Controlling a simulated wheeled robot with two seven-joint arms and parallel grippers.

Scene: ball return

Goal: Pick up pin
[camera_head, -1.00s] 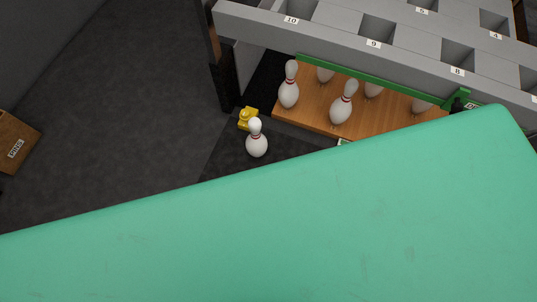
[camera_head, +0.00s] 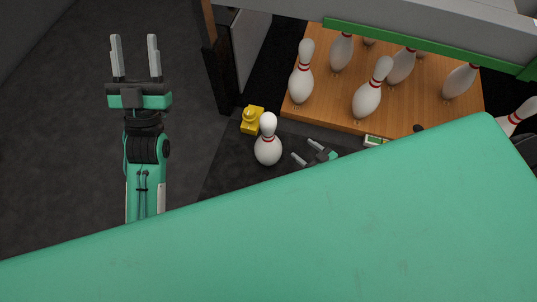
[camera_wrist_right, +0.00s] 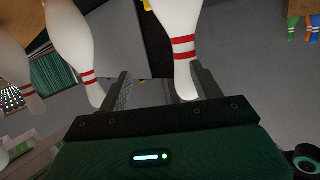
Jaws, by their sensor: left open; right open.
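A white pin (camera_head: 267,148) stands on the dark floor mat, in front of the wooden deck, in the head view. My right gripper (camera_head: 303,151) is open to the right of this pin, its fingers pointing toward it, with a gap showing. In the right wrist view a red-banded white pin (camera_wrist_right: 178,25) appears head down, its head between the open fingers of the right gripper (camera_wrist_right: 161,72), nearer the right finger; contact is not clear. My left gripper (camera_head: 135,56) is open and empty over bare floor at the left. The right arm is mostly hidden by a green body panel.
A yellow object (camera_head: 252,119) sits just behind the floor pin. Several pins, one of them here (camera_head: 302,82), stand on the wooden deck (camera_head: 330,110) behind. A dark post (camera_head: 221,70) rises at the deck's left. The grey floor at left is clear.

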